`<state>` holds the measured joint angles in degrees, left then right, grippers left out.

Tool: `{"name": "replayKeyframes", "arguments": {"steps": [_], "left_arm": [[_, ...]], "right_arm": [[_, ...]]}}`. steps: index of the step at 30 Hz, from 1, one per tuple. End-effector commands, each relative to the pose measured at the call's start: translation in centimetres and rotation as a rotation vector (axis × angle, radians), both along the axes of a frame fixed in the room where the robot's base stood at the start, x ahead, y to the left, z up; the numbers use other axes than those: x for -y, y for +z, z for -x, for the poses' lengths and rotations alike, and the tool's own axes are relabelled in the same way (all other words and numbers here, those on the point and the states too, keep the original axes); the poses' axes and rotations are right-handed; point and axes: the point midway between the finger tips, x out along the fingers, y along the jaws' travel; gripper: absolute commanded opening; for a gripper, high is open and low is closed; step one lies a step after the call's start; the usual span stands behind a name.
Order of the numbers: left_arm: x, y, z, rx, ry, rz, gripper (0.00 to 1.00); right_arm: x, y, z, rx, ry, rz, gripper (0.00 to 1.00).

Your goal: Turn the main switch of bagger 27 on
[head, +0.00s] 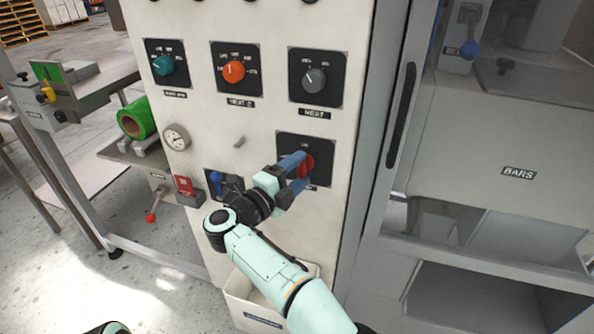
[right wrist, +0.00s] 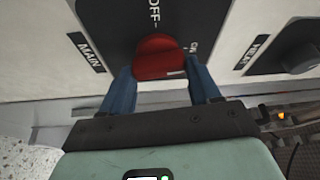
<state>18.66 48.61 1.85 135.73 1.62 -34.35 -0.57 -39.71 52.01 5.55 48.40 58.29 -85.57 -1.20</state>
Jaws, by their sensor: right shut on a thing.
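The main switch is a red round knob (head: 307,163) on a black square plate (head: 322,150) on the pale cabinet front. My right gripper (head: 299,171) is shut on this knob, with one blue finger on each side. In the right wrist view the red knob (right wrist: 158,58) sits between the blue fingers. An "OFF" mark and an "ON" mark show on the plate, and a "MAIN" label (right wrist: 87,52) is beside it. A pale mark shows on the knob's lower right, but I cannot tell its exact setting. My left gripper is not in view.
Above are a teal knob (head: 163,65), an orange knob (head: 234,71) and a grey knob (head: 314,79). A gauge (head: 176,137), a small lever (head: 239,142) and a blue-handled control (head: 215,178) are left of the switch. A white bin (head: 240,296) stands below. A glazed door is at right.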

Motion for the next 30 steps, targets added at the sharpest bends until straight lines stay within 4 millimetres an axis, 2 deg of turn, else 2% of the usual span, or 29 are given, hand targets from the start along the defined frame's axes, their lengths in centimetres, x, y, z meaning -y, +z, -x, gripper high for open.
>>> {"name": "replayKeyframes", "arguments": {"steps": [10, 26, 27, 29, 30], "left_arm": [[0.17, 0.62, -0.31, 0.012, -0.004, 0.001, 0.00], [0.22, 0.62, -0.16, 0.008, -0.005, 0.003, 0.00], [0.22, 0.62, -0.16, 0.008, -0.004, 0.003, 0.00], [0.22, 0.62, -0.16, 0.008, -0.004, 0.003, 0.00], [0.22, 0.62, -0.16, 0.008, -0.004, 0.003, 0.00]], "right_arm": [[-0.05, -0.05, 0.01, 0.039, 0.001, -0.126, 0.31], [-0.09, -0.06, 0.01, 0.046, 0.002, -0.148, 0.31], [-0.09, -0.06, 0.01, 0.046, 0.002, -0.148, 0.71], [-0.09, -0.05, 0.02, 0.046, 0.002, -0.146, 0.87], [-0.08, -0.04, 0.01, 0.046, 0.002, -0.146, 0.87]]}}
